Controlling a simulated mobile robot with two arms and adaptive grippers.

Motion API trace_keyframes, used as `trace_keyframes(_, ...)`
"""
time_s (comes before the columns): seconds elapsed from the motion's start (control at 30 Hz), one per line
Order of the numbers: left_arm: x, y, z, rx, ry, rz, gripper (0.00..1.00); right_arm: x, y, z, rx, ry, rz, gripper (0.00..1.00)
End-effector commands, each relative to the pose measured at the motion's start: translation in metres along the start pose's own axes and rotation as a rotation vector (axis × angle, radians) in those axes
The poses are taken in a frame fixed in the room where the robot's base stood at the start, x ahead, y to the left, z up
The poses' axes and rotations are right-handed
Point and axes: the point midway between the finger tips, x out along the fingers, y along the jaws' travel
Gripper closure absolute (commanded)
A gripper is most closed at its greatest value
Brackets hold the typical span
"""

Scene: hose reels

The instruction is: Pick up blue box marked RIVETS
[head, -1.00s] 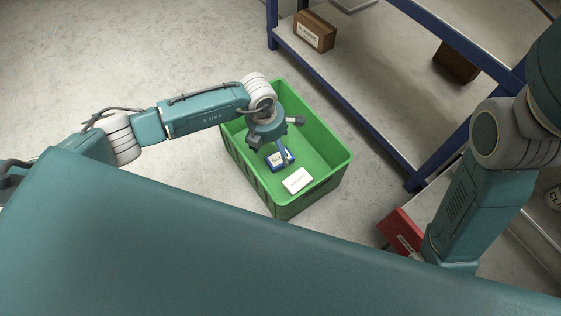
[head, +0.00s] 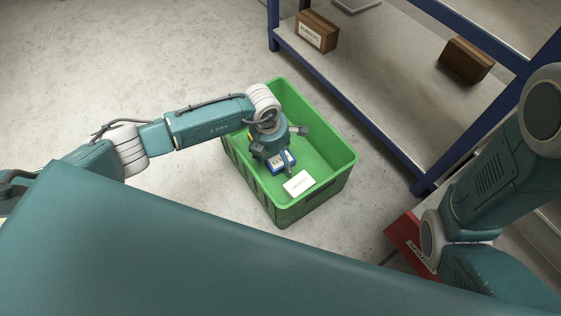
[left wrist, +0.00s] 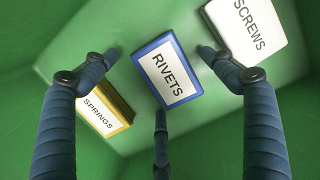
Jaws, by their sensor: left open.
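The blue box marked RIVETS (left wrist: 165,68), with a white label, lies on the floor of a green bin (head: 318,183). In the head view the box (head: 277,165) is partly hidden by my left gripper (head: 286,158). My left gripper reaches down into the bin and is open. In the left wrist view its three fingers (left wrist: 160,73) are spread around the blue box: one left, one right, one at the lower edge. No firm grip shows. My right arm shows at the right of the head view, but its gripper is not in sight.
A white SCREWS box (left wrist: 246,30) lies close to the right, and a yellow-edged SPRINGS box (left wrist: 104,108) to the left. Behind the bin is a blue-framed shelf (head: 400,155) with brown boxes (head: 317,31). A red box (head: 408,240) is near my right arm.

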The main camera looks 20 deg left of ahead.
Motion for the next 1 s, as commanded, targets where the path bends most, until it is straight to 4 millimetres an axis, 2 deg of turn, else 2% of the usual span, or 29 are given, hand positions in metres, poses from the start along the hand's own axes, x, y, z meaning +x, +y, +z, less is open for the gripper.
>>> trace_keyframes(0.67,0.0048,-0.0002,-0.0006,0.000,0.000,0.000,0.16,0.0009,-0.0008,-0.0021,0.000,0.006,-0.003,1.00)
trace_keyframes(0.7,0.0048,-0.0002,-0.0006,0.000,0.000,0.000,0.18,0.0010,-0.0008,-0.0021,0.000,0.006,-0.003,1.00)
trace_keyframes(0.77,0.0048,-0.0002,-0.0007,0.000,0.000,0.000,0.30,0.0010,-0.0008,-0.0021,0.000,0.006,-0.003,1.00)
trace_keyframes(0.93,0.0049,-0.0002,-0.0007,0.000,0.000,0.000,0.63,0.0010,-0.0008,-0.0021,0.000,0.006,-0.003,1.00)
trace_keyframes(1.0,0.0049,-0.0002,-0.0007,0.000,0.000,0.000,0.67,0.0009,-0.0008,-0.0021,0.000,0.006,-0.003,1.00)
